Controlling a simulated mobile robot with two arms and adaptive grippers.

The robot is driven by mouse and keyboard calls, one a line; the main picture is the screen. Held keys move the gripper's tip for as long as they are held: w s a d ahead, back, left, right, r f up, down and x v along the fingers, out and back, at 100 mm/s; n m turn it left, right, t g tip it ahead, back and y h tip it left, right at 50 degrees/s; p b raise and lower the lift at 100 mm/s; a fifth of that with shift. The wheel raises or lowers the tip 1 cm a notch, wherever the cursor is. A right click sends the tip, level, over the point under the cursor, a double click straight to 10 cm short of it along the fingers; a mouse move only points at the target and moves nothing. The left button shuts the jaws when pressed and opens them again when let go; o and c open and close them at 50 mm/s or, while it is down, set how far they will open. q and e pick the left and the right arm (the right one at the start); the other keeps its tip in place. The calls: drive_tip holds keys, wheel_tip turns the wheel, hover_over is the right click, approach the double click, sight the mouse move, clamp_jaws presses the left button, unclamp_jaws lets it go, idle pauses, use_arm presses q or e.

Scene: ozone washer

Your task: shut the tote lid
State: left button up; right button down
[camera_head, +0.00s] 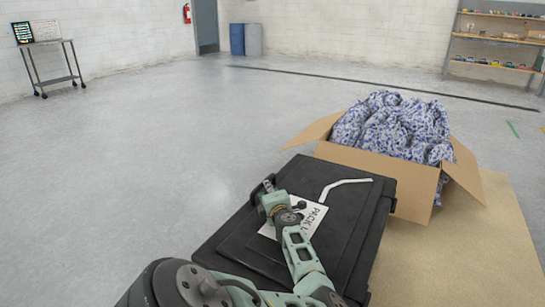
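The black tote (385,220) stands at the lower middle, left of a cardboard box. Its black lid (345,225) lies over the top and looks flat. Whether its edges are fully seated I cannot tell. A white label reading "PACK" (312,211) and a pale bent strip (345,184) lie on the lid. My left arm reaches across the lid from below. My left gripper (268,185) is over or beside the lid's left edge; contact and finger opening are unclear. My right gripper is not in view.
An open cardboard box (380,172) filled with blue-and-white crumpled material (395,125) stands close behind the tote, flaps spread. A tan mat (455,255) lies at the right. The grey floor at left is clear.

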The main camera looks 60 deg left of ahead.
use_arm(q)
drive_tip(key=v, duration=0.6)
drive_tip(key=shift+s+d+r, duration=0.1)
drive_tip(key=shift+d+r, duration=0.05)
drive_tip(key=shift+d, duration=0.15)
